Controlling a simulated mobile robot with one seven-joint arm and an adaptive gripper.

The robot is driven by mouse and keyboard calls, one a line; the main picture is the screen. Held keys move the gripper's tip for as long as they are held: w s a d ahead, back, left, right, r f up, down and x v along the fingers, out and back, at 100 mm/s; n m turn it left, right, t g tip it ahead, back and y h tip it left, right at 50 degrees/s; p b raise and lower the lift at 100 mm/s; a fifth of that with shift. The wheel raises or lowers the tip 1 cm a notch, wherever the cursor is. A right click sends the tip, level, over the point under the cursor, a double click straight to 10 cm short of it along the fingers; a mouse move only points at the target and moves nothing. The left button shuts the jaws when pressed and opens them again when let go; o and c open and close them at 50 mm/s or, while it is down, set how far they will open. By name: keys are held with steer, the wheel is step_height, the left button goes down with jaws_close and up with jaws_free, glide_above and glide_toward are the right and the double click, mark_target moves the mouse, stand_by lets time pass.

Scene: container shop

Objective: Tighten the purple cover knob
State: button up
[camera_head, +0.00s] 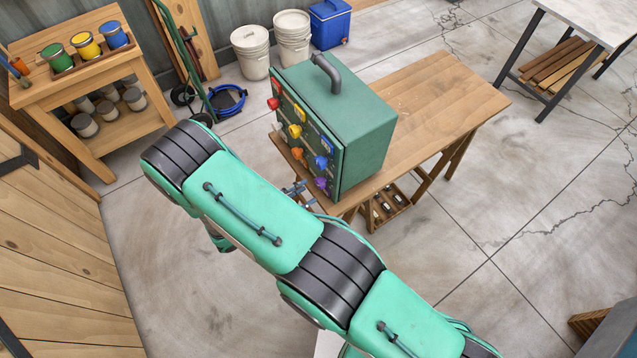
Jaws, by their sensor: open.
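The green box (343,128) stands on a wooden table, its knob panel facing left. The purple cover knob (321,183) is low on the panel near its right edge. How far it is turned is too small to tell. My green arm crosses the picture in front and hides much of the wrist. What shows of my gripper (296,190) is a small grey-blue part just left of the panel's lower edge. It is open and close to the purple knob. I cannot tell whether they touch.
Red, yellow and blue knobs crowd the panel above. The wooden table (437,92) is clear right of the box. A bottle crate (388,206) sits below it. A paint-can bench (75,75), buckets (252,50) and a blue cooler (330,22) stand behind. Open floor lies right.

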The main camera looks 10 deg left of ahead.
mark_target(317, 185)
steer(key=shift+x, duration=3.3)
steer(key=shift+c, duration=0.3)
steer(key=c, duration=1.1)
